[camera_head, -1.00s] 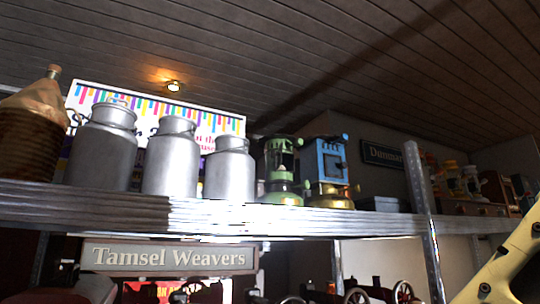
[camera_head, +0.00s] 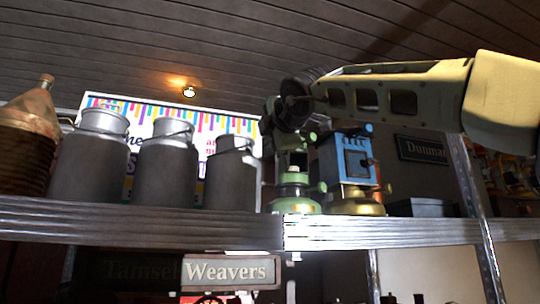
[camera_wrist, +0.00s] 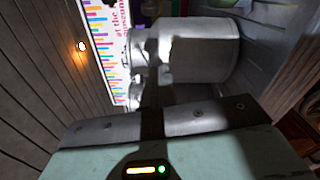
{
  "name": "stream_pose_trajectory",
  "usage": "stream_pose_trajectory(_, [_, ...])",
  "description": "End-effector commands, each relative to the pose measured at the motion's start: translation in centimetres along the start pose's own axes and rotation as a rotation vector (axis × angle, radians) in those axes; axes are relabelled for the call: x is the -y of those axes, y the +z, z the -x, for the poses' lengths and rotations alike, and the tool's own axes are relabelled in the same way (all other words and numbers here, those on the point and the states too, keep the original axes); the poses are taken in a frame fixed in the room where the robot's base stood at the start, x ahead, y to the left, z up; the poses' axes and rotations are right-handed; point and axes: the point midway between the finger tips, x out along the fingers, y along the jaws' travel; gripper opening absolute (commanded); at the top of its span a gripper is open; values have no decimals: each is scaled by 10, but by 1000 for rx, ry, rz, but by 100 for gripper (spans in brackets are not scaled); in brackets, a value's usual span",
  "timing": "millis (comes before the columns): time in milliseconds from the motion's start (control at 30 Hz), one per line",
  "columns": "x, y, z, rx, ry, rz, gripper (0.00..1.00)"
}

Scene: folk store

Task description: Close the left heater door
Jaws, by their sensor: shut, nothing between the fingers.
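The left heater (camera_head: 292,190) is pale green and stands on the shelf, its front opening dark. I cannot make out its door or the door's angle; my arm covers the heater's top. The blue heater (camera_head: 348,165) stands to its right with a brass base, and its front panel looks shut. My gripper (camera_head: 268,112) reaches in from the right, at the upper left of the green heater. It is shut and empty. In the wrist view my gripper (camera_wrist: 152,112) points toward the milk cans; no heater shows there. Contact with the heater cannot be told.
Three metal milk cans (camera_head: 232,178) stand left of the heaters, the nearest close to the green one. A wicker-covered bottle (camera_head: 30,130) is at far left. A metal post (camera_head: 475,210) rises at the right.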

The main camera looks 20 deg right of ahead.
Motion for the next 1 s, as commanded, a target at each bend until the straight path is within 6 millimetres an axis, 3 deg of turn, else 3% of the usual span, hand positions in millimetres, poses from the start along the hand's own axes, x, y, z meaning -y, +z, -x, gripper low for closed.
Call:
stream_pose_trajectory(100, [-8, 8, 4, -5, -19, -144, 0])
stream_pose_trajectory(267, [-10, 10, -6, -7, -27, -177, 0])
stream_pose_trajectory(767, [-10, 9, -96, -8, -26, -171, 0])
stream_pose_trajectory(1000, [-4, 36, -85, -5, -24, -170, 0])
